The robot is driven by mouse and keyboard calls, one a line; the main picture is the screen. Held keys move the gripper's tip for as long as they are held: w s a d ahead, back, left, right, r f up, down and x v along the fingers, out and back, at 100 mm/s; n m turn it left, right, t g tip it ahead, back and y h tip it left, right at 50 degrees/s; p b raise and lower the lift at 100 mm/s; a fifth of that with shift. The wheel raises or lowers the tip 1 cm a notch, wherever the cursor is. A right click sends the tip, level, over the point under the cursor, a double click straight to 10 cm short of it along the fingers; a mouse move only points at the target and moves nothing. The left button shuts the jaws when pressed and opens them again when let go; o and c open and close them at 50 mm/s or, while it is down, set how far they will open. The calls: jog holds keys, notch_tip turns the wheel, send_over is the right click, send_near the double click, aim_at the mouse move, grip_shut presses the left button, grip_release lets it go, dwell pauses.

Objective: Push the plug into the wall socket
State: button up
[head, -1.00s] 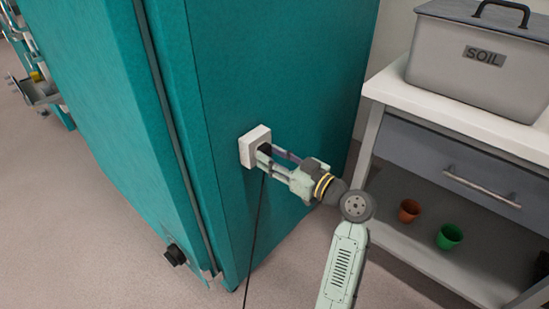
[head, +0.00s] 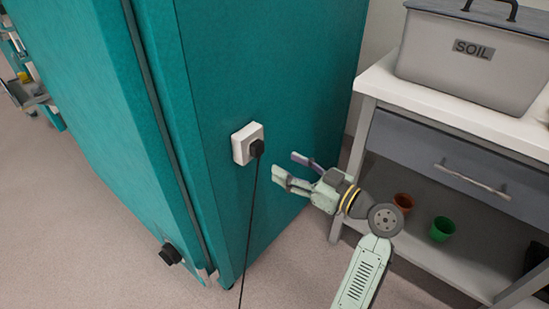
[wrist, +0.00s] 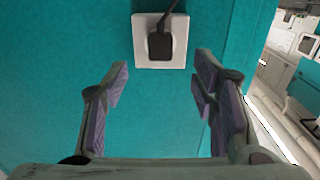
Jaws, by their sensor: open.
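The white wall socket (head: 241,146) is on the side of the teal cabinet. The black plug (head: 257,148) sits at the socket's face, and its cord (head: 250,220) hangs down to the floor. In the wrist view the plug (wrist: 160,45) appears against the middle of the socket plate (wrist: 143,58), with the cord leading off the top edge. I see no clear gap between plug and plate. My gripper (head: 284,169) is open and empty, to the right of the plug and apart from it. Its fingers also show in the wrist view (wrist: 160,85), with nothing between them.
The teal cabinet (head: 215,60) fills the left and middle. A white-topped bench (head: 440,105) stands at right with a grey soil bin (head: 470,65) on top. A black knob (head: 170,256) is low on the cabinet.

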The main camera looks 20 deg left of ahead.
jog(key=v, duration=0.4)
jog(key=shift+d, duration=0.1)
jog(key=shift+s, duration=0.1)
dwell(0.3)
